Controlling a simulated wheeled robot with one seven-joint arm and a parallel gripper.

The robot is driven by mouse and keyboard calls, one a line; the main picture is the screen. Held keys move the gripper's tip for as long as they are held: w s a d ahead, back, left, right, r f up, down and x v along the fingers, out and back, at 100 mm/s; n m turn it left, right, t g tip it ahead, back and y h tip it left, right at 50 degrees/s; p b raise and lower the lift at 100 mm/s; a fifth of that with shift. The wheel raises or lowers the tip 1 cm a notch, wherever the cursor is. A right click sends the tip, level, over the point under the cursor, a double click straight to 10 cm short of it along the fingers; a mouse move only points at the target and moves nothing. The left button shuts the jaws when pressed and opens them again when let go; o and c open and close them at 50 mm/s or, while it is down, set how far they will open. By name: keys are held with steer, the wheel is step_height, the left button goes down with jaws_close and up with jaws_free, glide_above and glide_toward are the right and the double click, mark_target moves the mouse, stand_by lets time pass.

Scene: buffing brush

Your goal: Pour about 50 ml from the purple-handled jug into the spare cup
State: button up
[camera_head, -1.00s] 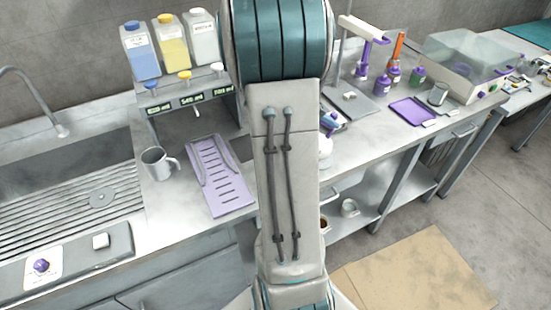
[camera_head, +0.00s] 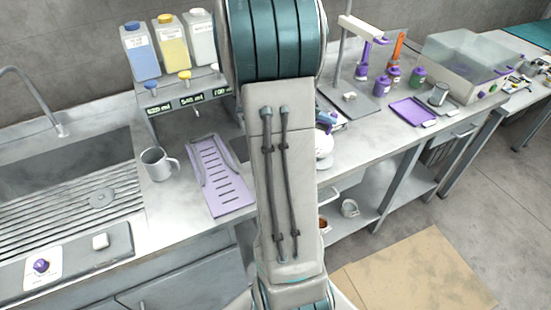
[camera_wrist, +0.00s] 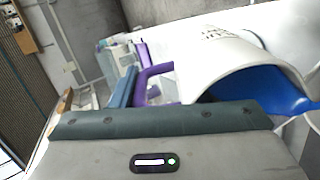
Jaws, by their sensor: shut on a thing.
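In the wrist view, my gripper (camera_wrist: 136,90) is shut on the purple handle (camera_wrist: 155,82) of a white jug (camera_wrist: 225,60). The jug lies slanted across the picture, with dark marking on its side and blue at its lower right; I cannot tell whether that is liquid. In the head view my arm hides the gripper and most of what it holds. A grey mug (camera_head: 157,164) stands upright on the counter, left of a lilac slotted tray. Another small cup (camera_head: 349,208) is on the lower shelf. I cannot tell which is the spare cup.
The lilac slotted tray (camera_head: 219,180) lies beside the sink (camera_head: 65,160). Blue, yellow and white bottles (camera_head: 172,42) stand on a dispenser at the back. A purple tray (camera_head: 412,111), purple-capped bottles (camera_head: 387,82) and a clear-lidded box (camera_head: 463,60) occupy the right counter.

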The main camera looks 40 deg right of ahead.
mark_target(325, 133)
steer(key=shift+w+a+r+h, duration=0.15)
steer(key=shift+a+r+h, duration=0.15)
steer(key=shift+r+h, duration=0.2)
stand_by(0.8)
steer(key=d+f+y, duration=0.1)
steer(key=s+d+f+t+y+p, duration=0.1)
steer(key=f+y, duration=0.1)
steer(key=shift+f+y, duration=0.1)
steer(key=shift+y, duration=0.2)
steer(key=shift+f+t, duration=0.3)
steer(key=shift+f, duration=0.05)
steer(key=shift+s+d+f+y+p, duration=0.15)
steer(key=shift+f+y+p, duration=0.2)
steer(key=shift+y+p, duration=0.25)
steer(key=shift+d+f+t+y+p, duration=0.3)
steer(key=shift+f+t+y, duration=0.1)
steer(key=shift+f, duration=0.25)
steer(key=shift+s, duration=0.1)
stand_by(0.6)
